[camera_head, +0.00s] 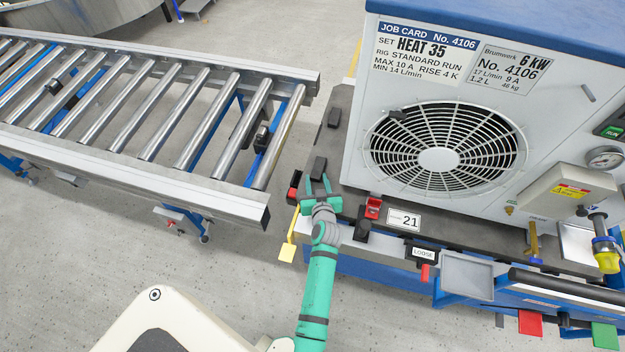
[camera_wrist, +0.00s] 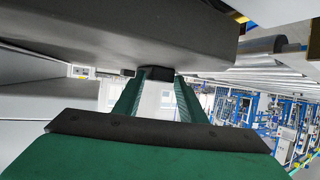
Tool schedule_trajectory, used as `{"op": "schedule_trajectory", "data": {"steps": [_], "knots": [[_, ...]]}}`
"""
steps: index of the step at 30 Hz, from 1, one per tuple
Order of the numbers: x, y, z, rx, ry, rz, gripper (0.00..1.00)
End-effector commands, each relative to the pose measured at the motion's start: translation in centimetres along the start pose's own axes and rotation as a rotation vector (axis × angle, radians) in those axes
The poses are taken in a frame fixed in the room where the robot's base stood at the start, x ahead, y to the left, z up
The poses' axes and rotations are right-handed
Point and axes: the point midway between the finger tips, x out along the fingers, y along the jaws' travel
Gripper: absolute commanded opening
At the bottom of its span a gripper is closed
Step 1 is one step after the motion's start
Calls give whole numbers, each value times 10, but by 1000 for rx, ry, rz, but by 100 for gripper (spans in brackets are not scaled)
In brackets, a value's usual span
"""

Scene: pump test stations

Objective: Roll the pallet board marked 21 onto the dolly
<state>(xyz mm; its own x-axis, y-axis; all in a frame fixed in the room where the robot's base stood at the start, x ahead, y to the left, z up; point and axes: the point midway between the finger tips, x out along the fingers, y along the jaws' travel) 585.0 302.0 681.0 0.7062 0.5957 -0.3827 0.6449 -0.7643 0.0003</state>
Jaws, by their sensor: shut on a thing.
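The dark pallet board (camera_head: 463,237) lies on the station at the right, with a white plate marked 21 (camera_head: 404,220) at its front edge. It carries a large grey unit with a round fan grille (camera_head: 445,150). My green gripper (camera_head: 319,186) is at the board's left end, shut on a small black block (camera_head: 319,168). In the wrist view the fingers close around this black block (camera_wrist: 155,73), just below the dark board (camera_wrist: 120,40). The roller-topped dolly (camera_head: 225,122) stands to the left. A gap of floor shows between its end and the board.
A red clamp (camera_head: 373,207) and a black-and-red fitting (camera_head: 294,187) sit near the board's left front corner. A sign reading LOOSE (camera_head: 424,253) is on the station front. The dolly's rollers are bare of any load.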

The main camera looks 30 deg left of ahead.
Motion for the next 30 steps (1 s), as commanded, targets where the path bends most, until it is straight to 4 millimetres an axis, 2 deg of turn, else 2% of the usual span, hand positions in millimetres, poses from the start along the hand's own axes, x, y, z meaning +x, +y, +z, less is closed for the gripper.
{"op": "schedule_trajectory", "data": {"steps": [30], "knots": [[-12, 34, 6, -3, -2, 4, 0]]}}
